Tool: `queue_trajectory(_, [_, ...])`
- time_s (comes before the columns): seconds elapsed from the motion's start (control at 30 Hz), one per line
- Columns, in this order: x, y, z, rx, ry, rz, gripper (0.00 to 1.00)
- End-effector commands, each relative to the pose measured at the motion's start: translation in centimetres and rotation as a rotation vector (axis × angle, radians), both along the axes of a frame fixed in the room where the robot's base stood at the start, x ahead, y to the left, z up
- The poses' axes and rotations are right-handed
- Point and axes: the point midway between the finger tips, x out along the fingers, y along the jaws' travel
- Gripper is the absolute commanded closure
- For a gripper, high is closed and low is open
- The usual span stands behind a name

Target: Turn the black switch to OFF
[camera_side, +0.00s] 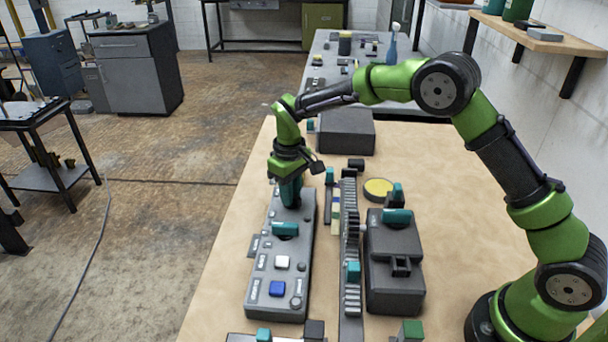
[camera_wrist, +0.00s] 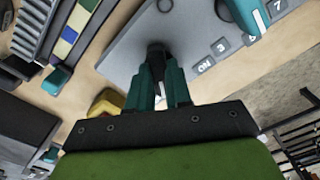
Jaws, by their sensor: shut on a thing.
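The grey control panel (camera_side: 290,250) lies on the table, and my gripper (camera_side: 290,198) reaches down onto its far end in the side view. In the wrist view my gripper (camera_wrist: 158,75) has its teal fingers closed around the black switch (camera_wrist: 155,48). Only the tip of the switch shows between and beyond the fingers. An "ON" label (camera_wrist: 205,66) is printed on the panel beside it, followed by further labels. An OFF label cannot be made out. In the side view the fingers hide the switch, so its setting is not clear.
The panel also carries a teal handle (camera_side: 285,229), a white button (camera_side: 281,262) and a blue button (camera_side: 277,288). A toothed rack (camera_side: 350,230) and a dark box (camera_side: 393,265) stand to its right. A yellow-topped disc (camera_side: 379,187) lies beyond. Bare table is left of the panel.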

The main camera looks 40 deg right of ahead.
Motion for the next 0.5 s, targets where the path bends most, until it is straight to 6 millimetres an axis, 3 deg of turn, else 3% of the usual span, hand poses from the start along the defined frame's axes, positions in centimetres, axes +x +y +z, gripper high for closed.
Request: queue_trajectory(0.5, [-0.08, -0.04, 0.15, 0.000, 0.003, -0.210, 1.00])
